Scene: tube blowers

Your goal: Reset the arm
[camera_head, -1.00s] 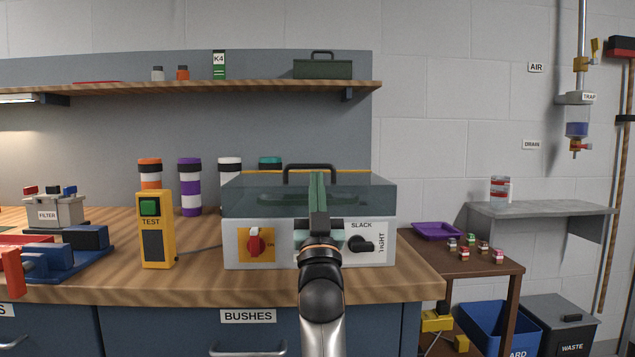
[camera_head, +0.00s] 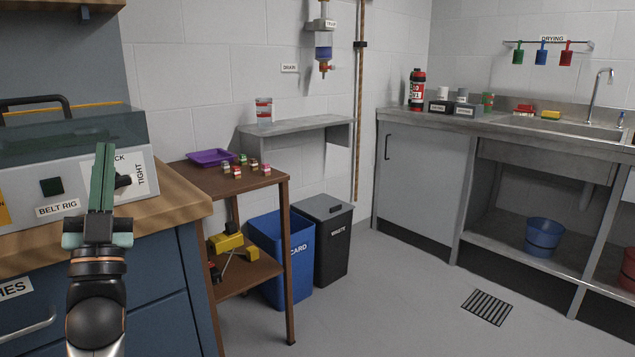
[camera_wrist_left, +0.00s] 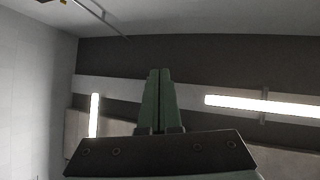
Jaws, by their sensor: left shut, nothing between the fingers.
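My left gripper (camera_head: 103,180) is in the lower left of the head view. Its green fingers point up, are closed together and hold nothing. It stands in front of the belt rig (camera_head: 60,180), a light grey box with a dark see-through lid, and hides part of its front panel. I cannot tell whether it touches the rig. In the left wrist view the shut fingers (camera_wrist_left: 158,100) point toward the ceiling and its strip lights. My right gripper is in neither view.
A wooden bench (camera_head: 180,205) carries the rig. To its right stand a small brown table (camera_head: 190,173) with a purple tray (camera_head: 210,157), a blue bin (camera_head: 285,265) and a waste bin (camera_head: 335,245). A sink counter (camera_head: 420,120) is at the right. The middle floor is clear.

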